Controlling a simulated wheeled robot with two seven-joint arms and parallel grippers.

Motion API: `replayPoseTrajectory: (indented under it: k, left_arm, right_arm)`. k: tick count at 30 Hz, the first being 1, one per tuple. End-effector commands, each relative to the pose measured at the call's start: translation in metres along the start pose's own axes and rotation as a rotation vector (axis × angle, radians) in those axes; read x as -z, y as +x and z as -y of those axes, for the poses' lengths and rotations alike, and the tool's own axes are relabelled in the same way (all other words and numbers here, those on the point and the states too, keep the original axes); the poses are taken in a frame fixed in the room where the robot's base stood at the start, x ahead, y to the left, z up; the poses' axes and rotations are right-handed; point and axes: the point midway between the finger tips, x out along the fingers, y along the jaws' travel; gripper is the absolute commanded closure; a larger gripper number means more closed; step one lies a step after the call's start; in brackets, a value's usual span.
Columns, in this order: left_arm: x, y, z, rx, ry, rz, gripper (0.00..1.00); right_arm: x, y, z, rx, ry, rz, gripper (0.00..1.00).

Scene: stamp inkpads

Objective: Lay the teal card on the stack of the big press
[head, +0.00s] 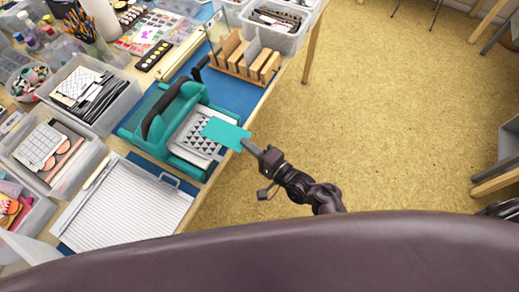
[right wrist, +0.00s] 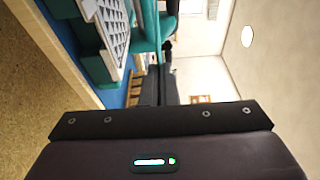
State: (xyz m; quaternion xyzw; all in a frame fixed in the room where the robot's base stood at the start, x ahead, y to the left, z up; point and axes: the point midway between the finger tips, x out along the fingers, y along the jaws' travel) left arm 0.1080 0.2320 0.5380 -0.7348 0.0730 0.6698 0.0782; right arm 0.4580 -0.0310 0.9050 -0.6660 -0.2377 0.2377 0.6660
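The big press (head: 160,145) is teal with a dark curved handle and stands on a blue mat. Its stack (head: 190,138) is a pale plate with a dark triangle pattern, lying at its right side; the pale plate also shows in the right wrist view (right wrist: 108,30). My right gripper (head: 246,147) is shut on the right edge of the teal card (head: 224,131). The card's left part overlaps the stack's right part in the head view; its height over the stack is hard to tell. The fingers show close together in the right wrist view (right wrist: 158,88). My left gripper is not in view.
A wooden rack of upright boards (head: 240,58) stands behind the press. A lined white tray (head: 120,205) lies in front of it. Clear bins (head: 92,92) with craft supplies crowd the left. The floor right of the table is open.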

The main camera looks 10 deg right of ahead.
Motion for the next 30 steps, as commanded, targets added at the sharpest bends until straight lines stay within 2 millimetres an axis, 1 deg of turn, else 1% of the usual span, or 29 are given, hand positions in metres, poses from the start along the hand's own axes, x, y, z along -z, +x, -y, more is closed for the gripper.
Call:
replayPoseTrajectory:
  k: [1, 6, 11, 12, 13, 18, 30]
  left_arm:
    - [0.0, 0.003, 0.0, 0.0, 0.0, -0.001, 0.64]
    - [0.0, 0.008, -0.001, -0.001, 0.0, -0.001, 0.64]
    - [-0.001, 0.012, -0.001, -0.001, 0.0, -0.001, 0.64]
    - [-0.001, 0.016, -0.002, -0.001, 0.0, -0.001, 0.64]
    - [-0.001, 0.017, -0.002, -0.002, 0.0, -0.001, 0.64]
    - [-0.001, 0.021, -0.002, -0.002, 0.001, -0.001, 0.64]
    - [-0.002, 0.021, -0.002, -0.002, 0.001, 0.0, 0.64]
  right_arm:
    - [-0.002, 0.007, -0.001, 0.002, 0.0, 0.001, 1.0]
    - [-0.006, 0.026, -0.002, 0.002, 0.0, 0.0, 1.0]
    - [-0.011, 0.042, -0.003, 0.002, 0.001, 0.001, 1.0]
    - [-0.011, 0.04, -0.009, 0.0, 0.001, 0.0, 1.0]
    - [-0.011, 0.04, -0.011, 0.0, 0.0, 0.001, 1.0]
    - [-0.011, 0.04, -0.017, 0.0, 0.0, 0.001, 1.0]
    - [-0.011, 0.04, -0.018, 0.0, 0.0, 0.001, 1.0]
